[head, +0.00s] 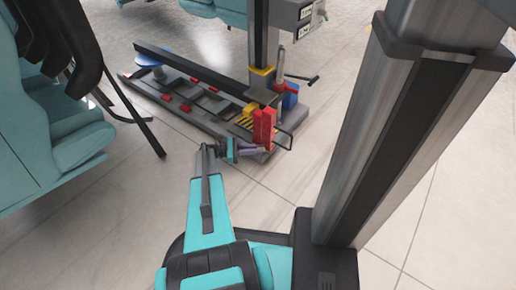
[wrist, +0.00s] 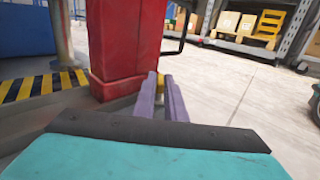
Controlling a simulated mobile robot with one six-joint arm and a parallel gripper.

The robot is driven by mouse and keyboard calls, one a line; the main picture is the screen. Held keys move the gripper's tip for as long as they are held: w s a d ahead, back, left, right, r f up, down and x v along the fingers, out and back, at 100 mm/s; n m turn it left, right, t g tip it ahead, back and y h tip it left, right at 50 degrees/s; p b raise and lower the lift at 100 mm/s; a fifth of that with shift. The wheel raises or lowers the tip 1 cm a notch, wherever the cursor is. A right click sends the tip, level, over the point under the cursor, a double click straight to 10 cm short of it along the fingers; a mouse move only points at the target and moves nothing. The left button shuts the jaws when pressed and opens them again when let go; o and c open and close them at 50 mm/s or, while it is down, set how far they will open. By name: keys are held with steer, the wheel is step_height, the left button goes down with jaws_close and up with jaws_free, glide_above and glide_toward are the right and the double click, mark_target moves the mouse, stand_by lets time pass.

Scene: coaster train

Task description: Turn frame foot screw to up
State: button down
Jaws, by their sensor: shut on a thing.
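My gripper (head: 258,149) is low at the near right end of the grey frame base (head: 190,113), beside a red block (head: 264,128). In the wrist view, its two purple fingers (wrist: 161,84) are close together with a small yellowish piece (wrist: 161,77) between their tips. They are shut on it, and it appears to be the frame foot screw. Most of the screw is hidden by the fingers, so I cannot tell how it is turned. The red block also shows in the wrist view (wrist: 122,45), just left of the fingers.
A yellow-and-black striped edge (wrist: 42,86) lies left of the red block. A thin black handle loop (head: 287,137) stands right of it. Teal seats (head: 75,130) with a black bar are at the left. The tiled floor (head: 400,190) at the right is largely clear.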

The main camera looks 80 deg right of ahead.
steer(key=shift+a+r+n+h+p, duration=0.2)
steer(key=shift+n+h+p, duration=0.2)
steer(key=shift+h+p, duration=0.2)
steer(key=n+t+h+p, duration=0.1)
steer(key=n+t+h, duration=0.1)
steer(key=n+h, duration=0.1)
steer(key=a+n+t+h+p, duration=0.1)
steer(key=n+t+h+p, duration=0.1)
steer(key=t+h, duration=0.1)
steer(key=s+n+t+h+p, duration=0.1)
steer(key=n+t+h, duration=0.2)
steer(key=h, duration=0.1)
steer(key=shift+a+f+n, duration=0.15)
steer(key=shift+f+n, duration=0.05)
steer(key=shift+n, duration=0.1)
steer(key=shift+s+t+h, duration=0.15)
steer(key=shift+t+h, duration=0.25)
steer(key=c, duration=2.1)
jaws_free()
steer(key=shift+n, duration=0.3)
steer(key=shift+w, duration=0.25)
